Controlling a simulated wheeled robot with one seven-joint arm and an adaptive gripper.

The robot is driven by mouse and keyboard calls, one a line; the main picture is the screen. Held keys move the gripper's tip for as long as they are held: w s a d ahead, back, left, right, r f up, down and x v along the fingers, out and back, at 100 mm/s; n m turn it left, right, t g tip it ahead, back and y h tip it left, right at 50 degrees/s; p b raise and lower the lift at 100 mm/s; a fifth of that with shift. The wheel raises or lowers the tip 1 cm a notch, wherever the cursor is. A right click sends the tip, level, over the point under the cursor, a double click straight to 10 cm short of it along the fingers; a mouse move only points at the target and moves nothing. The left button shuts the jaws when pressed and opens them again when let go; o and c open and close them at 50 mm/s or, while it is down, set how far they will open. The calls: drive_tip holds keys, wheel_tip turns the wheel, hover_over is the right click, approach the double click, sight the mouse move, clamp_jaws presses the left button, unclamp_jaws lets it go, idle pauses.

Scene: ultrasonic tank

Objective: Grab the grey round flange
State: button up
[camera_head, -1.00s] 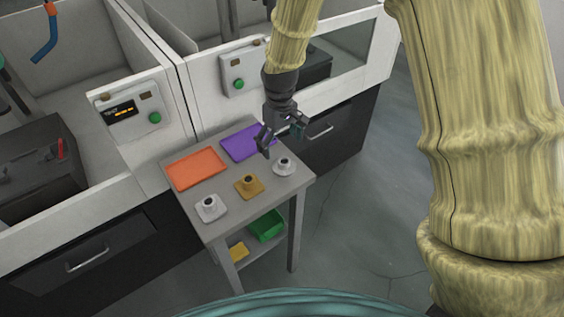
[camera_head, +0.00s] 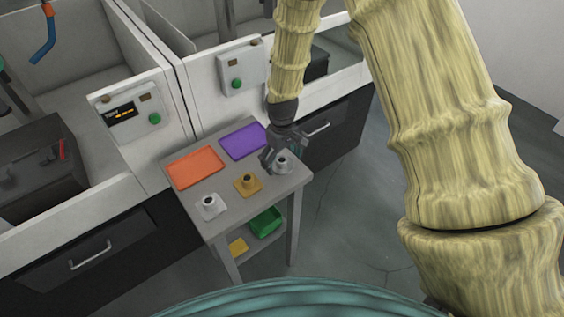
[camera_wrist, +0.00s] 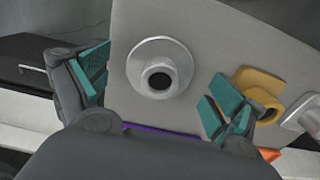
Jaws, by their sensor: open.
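The grey round flange (camera_head: 282,164) sits on the small table's right side, with a round base and a short hollow hub. In the wrist view the flange (camera_wrist: 160,68) shows between and beyond the fingers, its hub pointing toward the camera. My gripper (camera_head: 276,165) is over the table's right end, close to the flange, and partly overlaps it in the head view. In the wrist view my gripper (camera_wrist: 158,95) is open, with teal finger pads on both sides of the flange. The fingers hold nothing.
A yellow flange (camera_head: 247,183) and a light square-based flange (camera_head: 210,206) stand left of the grey round one. Orange (camera_head: 194,168) and purple (camera_head: 244,141) trays lie behind them. A green bin (camera_head: 266,222) is on the shelf below. Cabinets (camera_head: 335,140) border the table's back.

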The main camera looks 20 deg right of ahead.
drive_tip(key=shift+f, duration=0.35)
drive_tip(key=c, duration=1.2)
drive_tip(key=shift+r, duration=0.2)
